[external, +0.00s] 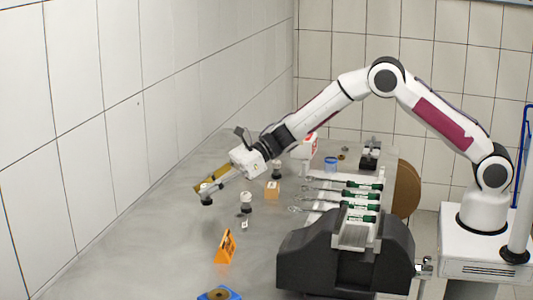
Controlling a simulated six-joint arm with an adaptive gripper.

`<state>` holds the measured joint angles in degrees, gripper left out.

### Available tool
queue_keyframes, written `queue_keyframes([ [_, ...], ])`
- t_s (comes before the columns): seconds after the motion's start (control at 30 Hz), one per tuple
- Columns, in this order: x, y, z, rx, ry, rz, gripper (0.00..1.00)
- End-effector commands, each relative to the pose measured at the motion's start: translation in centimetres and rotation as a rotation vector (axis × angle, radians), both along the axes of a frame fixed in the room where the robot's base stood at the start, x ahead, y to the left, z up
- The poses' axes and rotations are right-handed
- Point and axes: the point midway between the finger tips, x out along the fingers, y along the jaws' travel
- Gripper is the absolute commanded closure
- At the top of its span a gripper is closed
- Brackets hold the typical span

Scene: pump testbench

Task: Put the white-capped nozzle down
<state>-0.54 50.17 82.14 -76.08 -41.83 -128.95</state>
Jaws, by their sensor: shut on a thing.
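My gripper (207,188) reaches down-left over the left part of the grey table. It is shut on a small white-capped nozzle (206,200) with a dark lower body. The nozzle looks upright and close to the table top; I cannot tell whether it touches it. A similar white-topped dark piece (246,203) stands to the right and nearer. Another such piece (276,171) stands farther back, just right of my wrist.
A brown strip (211,177) lies behind the gripper.

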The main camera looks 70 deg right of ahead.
Motion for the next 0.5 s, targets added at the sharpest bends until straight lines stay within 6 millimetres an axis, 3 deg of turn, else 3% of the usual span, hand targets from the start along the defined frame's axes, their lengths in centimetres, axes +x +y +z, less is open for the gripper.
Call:
queue_keyframes([
  [0.2, 0.0, 0.0, -2.3, 0.000, 0.002, 0.001, 1.00],
  [0.5, 0.0, 0.0, -2.6, 0.000, 0.000, 0.000, 1.00],
])
